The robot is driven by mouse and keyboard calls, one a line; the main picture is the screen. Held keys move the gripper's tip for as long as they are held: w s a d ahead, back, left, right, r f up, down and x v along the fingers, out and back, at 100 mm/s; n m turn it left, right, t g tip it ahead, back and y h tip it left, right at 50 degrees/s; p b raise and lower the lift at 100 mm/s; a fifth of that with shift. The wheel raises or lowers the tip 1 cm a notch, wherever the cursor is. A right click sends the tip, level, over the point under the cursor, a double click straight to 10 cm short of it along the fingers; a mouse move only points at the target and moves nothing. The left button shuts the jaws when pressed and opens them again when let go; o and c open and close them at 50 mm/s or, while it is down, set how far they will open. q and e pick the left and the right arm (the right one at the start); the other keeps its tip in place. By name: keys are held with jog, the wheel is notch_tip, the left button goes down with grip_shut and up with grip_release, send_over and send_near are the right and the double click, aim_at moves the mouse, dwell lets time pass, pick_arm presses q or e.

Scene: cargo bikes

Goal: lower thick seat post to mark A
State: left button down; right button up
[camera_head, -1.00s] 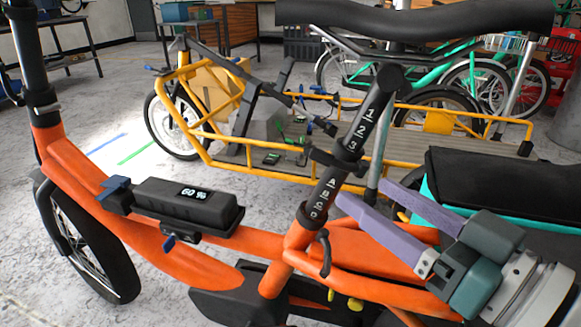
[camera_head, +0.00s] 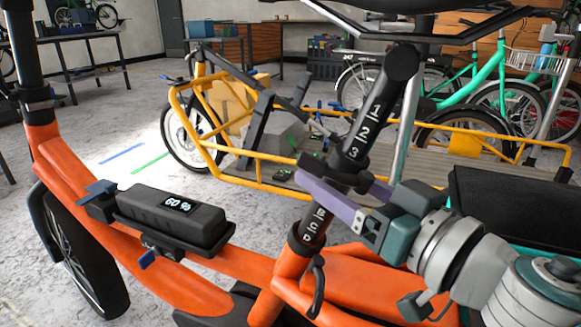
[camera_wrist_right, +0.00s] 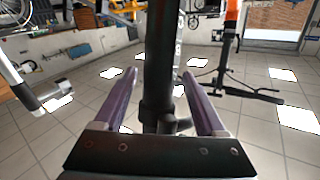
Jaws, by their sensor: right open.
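The thick black seat post (camera_head: 372,112) slants up from the orange bike's seat tube (camera_head: 281,279). White marks 1, 2, 3 show on its upper part and small letters just above the orange tube; some marks are hidden by my gripper. A black collar with a side piece (camera_head: 342,176) sits mid-post. My right gripper (camera_head: 335,190) is open, its purple fingers on either side of the post by this collar. In the right wrist view the post (camera_wrist_right: 160,65) runs between the fingers, with gaps on both sides. A dark lever (camera_head: 318,285) is at the seat tube's top.
A black battery box (camera_head: 175,213) reading 60 % sits on the orange frame. The dark saddle (camera_head: 390,5) is cut off at the top. A yellow cargo bike (camera_head: 240,165) stands behind, with teal bikes (camera_head: 490,75) further back.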

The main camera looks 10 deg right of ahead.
jog(key=shift+w, duration=0.1)
grip_shut()
dwell(0.6)
dwell(0.7)
